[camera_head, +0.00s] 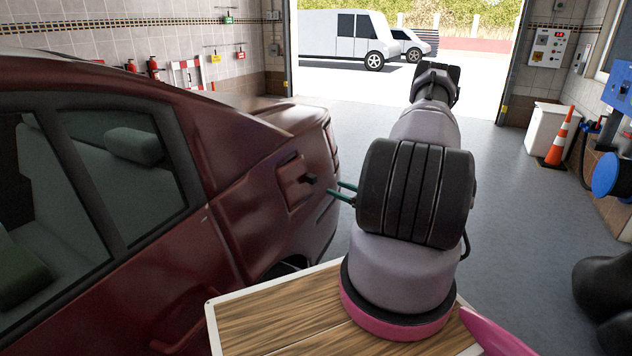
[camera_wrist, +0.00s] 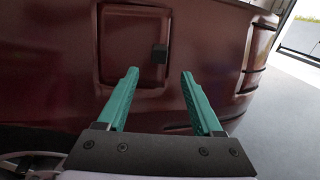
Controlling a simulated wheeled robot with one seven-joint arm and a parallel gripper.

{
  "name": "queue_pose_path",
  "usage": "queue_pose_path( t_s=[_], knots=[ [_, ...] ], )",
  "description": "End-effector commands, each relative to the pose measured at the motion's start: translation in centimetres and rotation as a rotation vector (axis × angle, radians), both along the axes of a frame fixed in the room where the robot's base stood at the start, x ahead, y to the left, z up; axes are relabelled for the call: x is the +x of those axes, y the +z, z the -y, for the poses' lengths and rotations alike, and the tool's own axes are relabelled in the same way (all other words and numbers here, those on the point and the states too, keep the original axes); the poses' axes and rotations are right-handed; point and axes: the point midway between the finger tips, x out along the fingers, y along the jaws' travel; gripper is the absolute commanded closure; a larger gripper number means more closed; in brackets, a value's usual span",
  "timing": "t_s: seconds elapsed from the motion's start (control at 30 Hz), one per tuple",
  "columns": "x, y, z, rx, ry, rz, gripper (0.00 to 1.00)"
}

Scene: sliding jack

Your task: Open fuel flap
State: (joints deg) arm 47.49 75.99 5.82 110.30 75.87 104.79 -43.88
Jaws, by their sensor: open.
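The fuel flap (camera_head: 292,180) is a dark red square panel on the rear side of the dark red car (camera_head: 150,255). It looks closed, nearly flush with the body. A small black block (camera_head: 310,179) sticks out at its right edge. In the wrist view the flap (camera_wrist: 125,50) is left of centre, with the black block (camera_wrist: 159,54) ahead of and between the fingertips. My gripper (camera_wrist: 158,72) has two green fingers, open and empty, pointing at the block. In the head view its fingertips (camera_head: 342,189) are just right of the block, apart from it; my arm hides the rest.
A wooden board with a white rim (camera_head: 210,325) lies below my arm. An orange cone (camera_head: 557,140) and white cabinet (camera_head: 545,128) stand at the right. A blue reel (camera_head: 606,174) is at the right edge.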

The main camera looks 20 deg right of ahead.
Motion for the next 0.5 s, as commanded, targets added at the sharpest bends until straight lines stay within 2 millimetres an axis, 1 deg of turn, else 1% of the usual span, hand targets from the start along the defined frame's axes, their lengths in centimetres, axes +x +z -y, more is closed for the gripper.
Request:
queue_pose_path(
  t_s=[0.17,0.3,0.5],
  knots=[
    [2.2,0.0,-1.2,0.000,0.002,0.001,0.32],
    [4.7,0.0,-2.5,0.001,0.004,0.002,0.32],
    [7.8,0.0,-3.9,-0.001,0.003,0.003,0.32]
  ],
)
